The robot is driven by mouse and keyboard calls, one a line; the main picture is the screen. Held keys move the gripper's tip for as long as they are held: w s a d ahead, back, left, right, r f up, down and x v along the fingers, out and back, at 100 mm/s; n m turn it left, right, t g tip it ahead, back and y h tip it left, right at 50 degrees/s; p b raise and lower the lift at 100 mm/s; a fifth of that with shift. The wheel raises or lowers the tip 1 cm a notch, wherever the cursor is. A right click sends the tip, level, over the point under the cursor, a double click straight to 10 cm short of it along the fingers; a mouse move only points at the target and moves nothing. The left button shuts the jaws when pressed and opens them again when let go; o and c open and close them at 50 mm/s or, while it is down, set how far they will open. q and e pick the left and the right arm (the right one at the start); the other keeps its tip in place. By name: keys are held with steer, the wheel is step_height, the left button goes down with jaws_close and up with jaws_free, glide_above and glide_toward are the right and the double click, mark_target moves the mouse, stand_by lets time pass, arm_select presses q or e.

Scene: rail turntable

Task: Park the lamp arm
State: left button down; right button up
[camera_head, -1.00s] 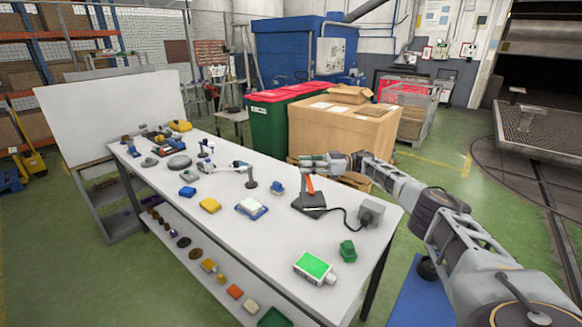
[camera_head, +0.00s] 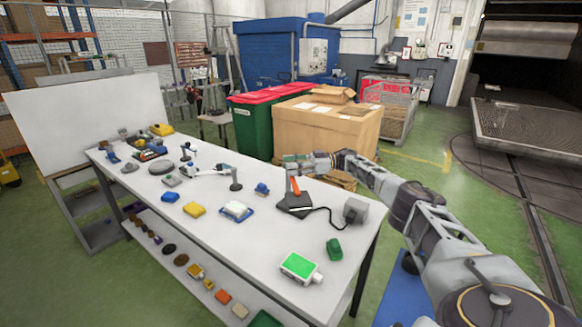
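A dark flat base with an orange upright lever (camera_head: 295,188) stands on the white table, with a black cable to a grey box; I cannot tell if it is the lamp. Farther left, a pale jointed arm (camera_head: 205,171) lies low over the table beside a dark post on a round foot (camera_head: 236,181); this may be the lamp arm. My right gripper (camera_head: 290,160) reaches in from the right, above and behind the orange lever in the picture. Its fingers are too small to tell open from shut, and contact with the lever is unclear. My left gripper is out of view.
The white table (camera_head: 225,240) carries several small items: a yellow block (camera_head: 194,209), a blue-and-white block (camera_head: 236,211), a green-topped box (camera_head: 300,267) and a green piece (camera_head: 334,249). A large carton (camera_head: 325,135) and a green bin (camera_head: 254,133) stand behind the table.

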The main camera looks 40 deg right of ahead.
steer(key=shift+r, duration=0.7)
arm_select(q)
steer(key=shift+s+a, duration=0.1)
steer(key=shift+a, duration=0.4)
arm_select(e)
steer(key=shift+r, duration=4.35)
arm_select(q)
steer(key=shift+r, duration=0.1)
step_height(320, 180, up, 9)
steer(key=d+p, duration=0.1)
steer(key=p, duration=0.8)
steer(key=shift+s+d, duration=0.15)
arm_select(e)
step_height(320, 180, up, 9)
arm_select(q)
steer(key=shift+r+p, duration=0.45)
steer(key=shift+p, duration=0.05)
arm_select(e)
steer(key=shift+r, duration=0.5)
